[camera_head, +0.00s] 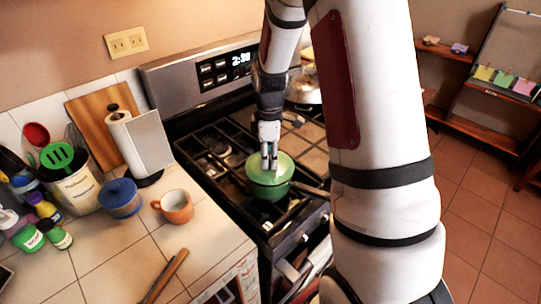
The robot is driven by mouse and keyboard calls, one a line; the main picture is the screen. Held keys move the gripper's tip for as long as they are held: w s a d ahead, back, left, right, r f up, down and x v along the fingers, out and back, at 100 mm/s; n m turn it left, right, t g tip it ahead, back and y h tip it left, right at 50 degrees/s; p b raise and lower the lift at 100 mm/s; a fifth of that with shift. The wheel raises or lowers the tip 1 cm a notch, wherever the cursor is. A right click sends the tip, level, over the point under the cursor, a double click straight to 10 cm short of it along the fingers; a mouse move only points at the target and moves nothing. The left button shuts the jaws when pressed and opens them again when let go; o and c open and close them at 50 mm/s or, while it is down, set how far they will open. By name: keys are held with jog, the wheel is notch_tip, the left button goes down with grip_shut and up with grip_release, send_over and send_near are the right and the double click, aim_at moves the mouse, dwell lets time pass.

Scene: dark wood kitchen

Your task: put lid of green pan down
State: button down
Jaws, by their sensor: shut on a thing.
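A green pan (268,190) stands on the front part of the stove's black grates, with its handle pointing right. Its light green lid (283,170) sits at the top of the pan. My gripper (269,168) points down at the middle of the lid and is shut on it, most likely at the knob, which the fingers hide. I cannot tell whether the lid's rim touches the pan all around.
The stove (222,160) has free grates left of the pan. A metal pot (303,88) stands at the back right.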

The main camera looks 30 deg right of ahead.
aim_at(269, 156)
jog(key=shift+f, duration=0.3)
jog(key=shift+f, duration=0.35)
jog(key=c, duration=1.2)
grip_release()
jog(key=shift+r, duration=0.1)
notch_tip(269, 156, up, 12)
jog(key=b, duration=0.2)
jog(key=s+a+r+m+t, duration=0.2)
jog(key=s+a+r+m, duration=0.2)
jog(key=s+a+r, duration=0.45)
jog(key=shift+s+a+r+m+t, duration=0.65)
jog(key=shift+s+m, duration=0.55)
jog(key=shift+s, duration=0.65)
jog(key=shift+s+a+r+m+t, duration=0.65)
jog(key=shift+s+m, duration=0.55)
jog(key=shift+s, duration=0.65)
jog(key=shift+s+a+r+m+t, duration=0.5)
jog(key=shift+s+a+r+m, duration=0.5)
jog(key=shift+s, duration=0.85)
